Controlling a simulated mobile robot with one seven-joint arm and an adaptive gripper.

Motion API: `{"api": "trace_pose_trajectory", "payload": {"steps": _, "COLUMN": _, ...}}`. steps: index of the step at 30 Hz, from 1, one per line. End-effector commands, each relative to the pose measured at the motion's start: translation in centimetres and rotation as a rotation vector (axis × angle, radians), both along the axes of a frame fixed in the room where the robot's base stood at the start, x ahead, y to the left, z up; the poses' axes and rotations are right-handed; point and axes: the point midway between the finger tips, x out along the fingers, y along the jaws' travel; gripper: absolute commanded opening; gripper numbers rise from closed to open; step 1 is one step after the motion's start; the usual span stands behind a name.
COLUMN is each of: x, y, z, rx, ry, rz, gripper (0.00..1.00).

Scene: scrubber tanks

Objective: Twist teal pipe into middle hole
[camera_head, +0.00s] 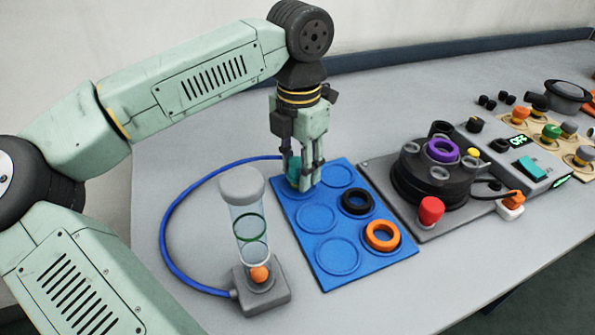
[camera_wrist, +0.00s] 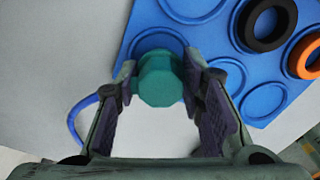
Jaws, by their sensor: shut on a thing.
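The teal pipe (camera_wrist: 160,78) shows from above as a faceted, blunt-ended piece between my two fingers in the wrist view. My gripper (camera_head: 303,178) is shut on it at the far-left corner of the blue tray (camera_head: 382,268). In the head view, only a bit of the teal pipe (camera_head: 293,165) shows behind the fingers. It is upright over a round recess; I cannot tell if its base touches the tray. A round black unit (camera_head: 407,182) on a grey plate stands right of the tray, with a purple ring (camera_head: 445,150) and grey round parts on top.
The tray also holds a black ring (camera_head: 357,201) and an orange ring (camera_head: 382,236); its other visible recesses are empty. A clear cylinder (camera_head: 249,225) on a grey base stands left, with a blue hose (camera_head: 167,238) looping behind. A red knob (camera_head: 430,210) stands before the black unit.

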Motion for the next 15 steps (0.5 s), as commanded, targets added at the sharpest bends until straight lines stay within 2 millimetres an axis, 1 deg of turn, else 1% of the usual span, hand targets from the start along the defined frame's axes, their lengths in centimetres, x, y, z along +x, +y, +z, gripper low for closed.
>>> {"api": "trace_pose_trajectory", "payload": {"steps": 1, "x": 0.0, "y": 0.0, "z": 0.0, "rx": 0.0, "ry": 0.0, "rz": 0.0, "gripper": 0.11}}
{"api": "trace_pose_trajectory", "payload": {"steps": 5, "x": 0.0, "y": 0.0, "z": 0.0, "rx": 0.0, "ry": 0.0, "rz": 0.0, "gripper": 0.02}}
{"api": "trace_pose_trajectory", "payload": {"steps": 10, "x": 0.0, "y": 0.0, "z": 0.2, "rx": 0.0, "ry": 0.0, "rz": 0.0, "gripper": 0.02}}
{"api": "trace_pose_trajectory", "payload": {"steps": 15, "x": 0.0, "y": 0.0, "z": 1.2, "rx": 0.001, "ry": -0.001, "rz": 0.0, "gripper": 0.02}}
